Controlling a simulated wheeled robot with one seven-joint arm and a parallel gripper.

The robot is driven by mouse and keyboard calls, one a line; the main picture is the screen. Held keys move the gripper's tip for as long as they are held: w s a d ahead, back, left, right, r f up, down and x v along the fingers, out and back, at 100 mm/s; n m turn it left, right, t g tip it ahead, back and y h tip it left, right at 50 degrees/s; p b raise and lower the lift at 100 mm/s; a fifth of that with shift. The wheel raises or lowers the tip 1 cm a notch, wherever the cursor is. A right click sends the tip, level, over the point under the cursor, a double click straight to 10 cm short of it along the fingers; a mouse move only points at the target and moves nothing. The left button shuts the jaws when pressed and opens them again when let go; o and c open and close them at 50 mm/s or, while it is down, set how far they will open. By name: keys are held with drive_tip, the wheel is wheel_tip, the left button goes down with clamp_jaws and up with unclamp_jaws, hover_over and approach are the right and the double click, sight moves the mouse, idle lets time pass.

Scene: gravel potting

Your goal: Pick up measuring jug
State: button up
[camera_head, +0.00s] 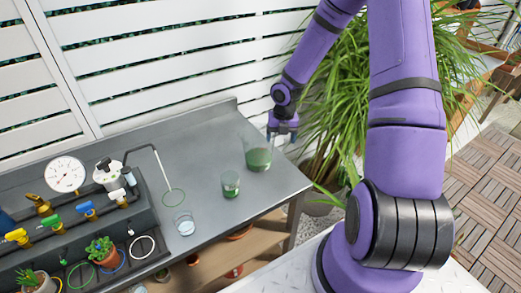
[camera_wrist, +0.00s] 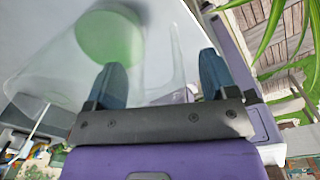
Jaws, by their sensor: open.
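The measuring jug (camera_head: 257,158) is a clear vessel with green gravel-like contents, standing upright on the grey metal bench near its right end. In the wrist view the clear jug (camera_wrist: 50,70) fills the upper left, its green contents (camera_wrist: 108,38) seen beyond its wall. My gripper (camera_head: 281,136) is at the jug's upper right side. In the wrist view my gripper (camera_wrist: 162,70) has its two dark fingers spread apart. A clear strip of the jug, which looks like its handle, lies between them; whether either finger touches it I cannot tell.
A smaller clear cup with green contents (camera_head: 231,184) and a clear glass (camera_head: 184,224) stand left of the jug. A gauge (camera_head: 64,174), valves and small potted plants (camera_head: 102,250) fill the bench's left. A leafy plant (camera_head: 340,100) grows close right of my gripper.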

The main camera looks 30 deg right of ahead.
drive_tip(key=shift+f, duration=0.15)
drive_tip(key=c, duration=1.3)
